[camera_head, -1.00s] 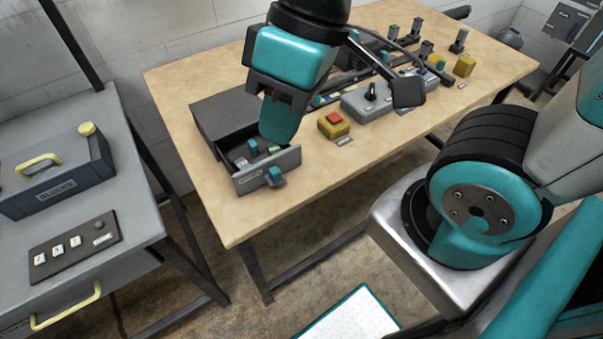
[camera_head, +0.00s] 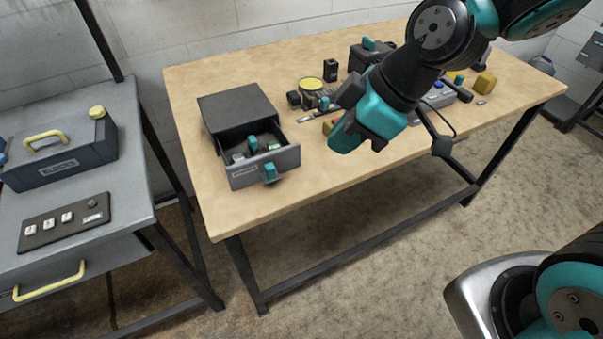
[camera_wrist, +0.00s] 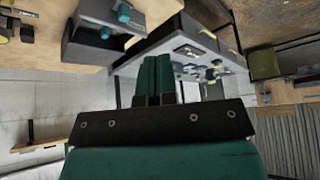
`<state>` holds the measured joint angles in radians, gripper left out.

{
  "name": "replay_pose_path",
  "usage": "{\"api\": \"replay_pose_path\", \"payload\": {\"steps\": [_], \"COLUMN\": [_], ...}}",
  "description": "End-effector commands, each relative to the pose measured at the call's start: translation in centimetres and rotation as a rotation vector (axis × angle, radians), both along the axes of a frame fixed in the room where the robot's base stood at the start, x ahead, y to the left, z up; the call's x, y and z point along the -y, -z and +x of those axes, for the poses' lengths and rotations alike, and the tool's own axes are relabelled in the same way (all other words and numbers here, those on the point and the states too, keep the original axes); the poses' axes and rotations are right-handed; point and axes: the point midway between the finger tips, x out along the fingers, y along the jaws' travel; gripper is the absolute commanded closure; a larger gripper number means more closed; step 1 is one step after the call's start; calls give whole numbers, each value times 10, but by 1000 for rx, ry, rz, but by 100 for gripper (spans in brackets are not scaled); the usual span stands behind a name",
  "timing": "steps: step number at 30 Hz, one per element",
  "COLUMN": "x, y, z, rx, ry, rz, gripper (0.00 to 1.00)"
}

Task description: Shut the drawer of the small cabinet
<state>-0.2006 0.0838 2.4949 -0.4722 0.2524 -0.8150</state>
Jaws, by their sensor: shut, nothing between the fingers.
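The small dark grey cabinet (camera_head: 238,104) stands at the left end of the wooden table. Its drawer (camera_head: 264,166) is pulled out toward the front, with small teal and grey items inside. A teal handle (camera_head: 270,172) sits on the drawer front. My gripper (camera_head: 340,142) is shut and empty, to the right of the drawer and apart from it. In the wrist view, the two teal fingers (camera_wrist: 153,78) lie together. The drawer (camera_wrist: 92,50) shows at upper left there, partly cut off by the frame edge.
A yellow round-topped device (camera_head: 312,84) and other small fixtures stand behind my gripper. A grey side bench (camera_head: 140,190) with a dark toolbox (camera_head: 62,166) stands at left, across a gap. Table top in front of the drawer is a narrow clear strip.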

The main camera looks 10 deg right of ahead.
Motion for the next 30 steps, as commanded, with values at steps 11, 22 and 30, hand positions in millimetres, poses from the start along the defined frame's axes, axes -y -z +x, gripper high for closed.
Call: {"api": "replay_pose_path", "payload": {"steps": [11,22,30], "x": [8,-13,-40], "y": [125,164,208], "z": [74,93,112], "rx": [429,452,452], "ry": [-377,-402,-400], "rz": [-96,-108,-110], "gripper": [100,100,100]}}
